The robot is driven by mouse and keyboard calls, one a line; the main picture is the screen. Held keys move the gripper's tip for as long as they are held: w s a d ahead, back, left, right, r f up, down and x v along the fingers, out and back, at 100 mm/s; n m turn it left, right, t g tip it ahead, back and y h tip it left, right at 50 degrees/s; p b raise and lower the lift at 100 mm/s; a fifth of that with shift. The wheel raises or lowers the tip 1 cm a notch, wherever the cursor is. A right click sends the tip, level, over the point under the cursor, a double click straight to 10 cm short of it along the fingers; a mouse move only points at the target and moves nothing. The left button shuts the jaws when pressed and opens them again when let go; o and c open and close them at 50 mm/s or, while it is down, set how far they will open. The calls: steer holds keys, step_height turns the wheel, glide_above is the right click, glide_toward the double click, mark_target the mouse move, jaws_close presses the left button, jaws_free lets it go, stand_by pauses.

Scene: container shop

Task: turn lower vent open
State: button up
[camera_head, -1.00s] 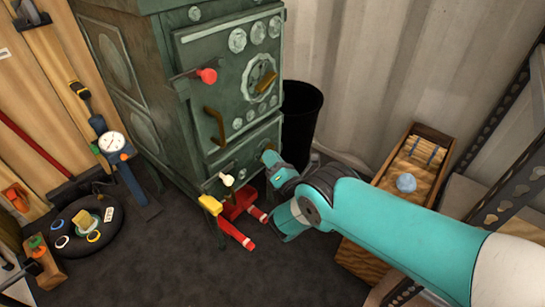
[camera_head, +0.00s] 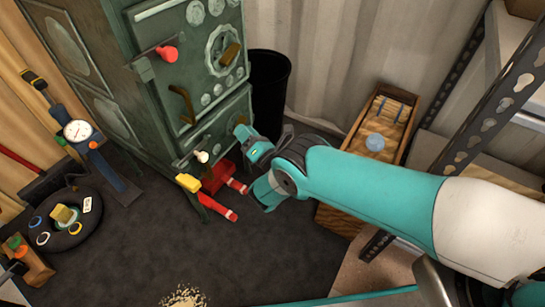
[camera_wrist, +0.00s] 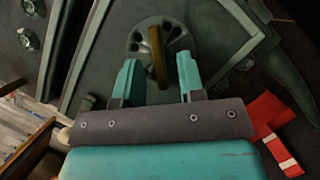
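The green stove (camera_head: 110,80) stands at upper left in the head view. Its lower vent is a round plate with holes (camera_wrist: 138,42) on the lower door, seen close up in the wrist view. An upright brass bar handle (camera_wrist: 157,58) crosses the plate. My gripper (camera_wrist: 158,67) is open, with one teal finger on each side of the handle. A gap shows between the bar and each finger. In the head view my gripper (camera_head: 250,165) is at the stove's lower front and hides the lower vent.
The upper door has a similar vent (camera_head: 222,50), a red knob (camera_head: 167,53) and a brass lever (camera_head: 182,105). A yellow-ended handle (camera_head: 188,182) and red piece (camera_head: 215,205) are low in front. A black bin (camera_head: 268,90) and wooden box (camera_head: 345,215) stand right.

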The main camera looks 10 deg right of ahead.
steer(key=p+v, duration=1.1)
steer(key=v, duration=0.5)
steer(key=shift+s+d+p, duration=0.2)
steer(key=shift+p, duration=0.2)
